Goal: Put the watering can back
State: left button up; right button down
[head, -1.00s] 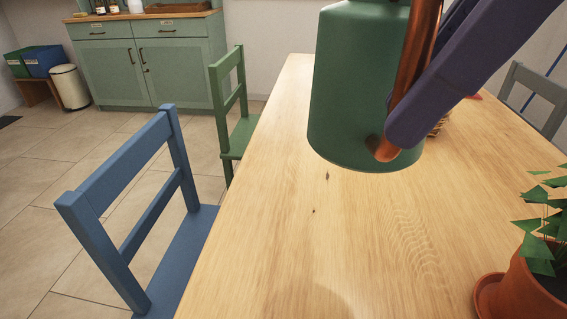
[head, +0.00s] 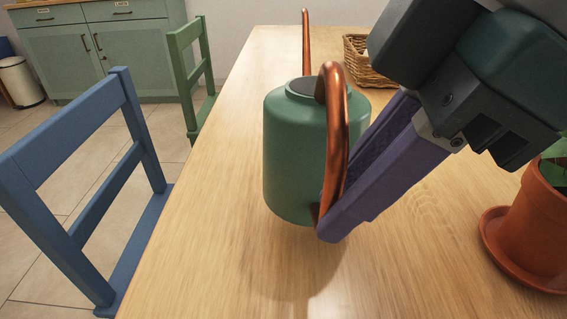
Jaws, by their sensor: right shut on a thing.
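The watering can (head: 290,150) is green with a copper handle (head: 335,120) and a thin copper spout (head: 306,45) on its far side. It is upright over the wooden table (head: 230,250), in the middle of the head view. My right gripper (head: 335,222), with purple fingers, comes in from the upper right and is shut on the copper handle near its lower end. A shadow lies on the table nearer me than the can; I cannot tell whether its base touches the wood. My left gripper is not in view.
A potted plant in a terracotta pot (head: 535,225) stands at the right. A wicker basket (head: 368,62) is behind the can. A blue chair (head: 85,170) and a green chair (head: 192,75) line the left edge. A green cabinet (head: 95,45) stands beyond. The table's near left is clear.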

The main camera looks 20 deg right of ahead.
notch_tip(320, 180, down, 5)
jog(key=shift+r+b, duration=0.1)
jog(key=shift+b, duration=0.95)
jog(key=shift+w, duration=0.1)
jog(key=c, duration=1.2)
grip_release()
jog(key=shift+c, duration=0.2)
jog(key=o, duration=0.4)
jog(key=p+v, duration=0.5)
jog(key=v, duration=0.7)
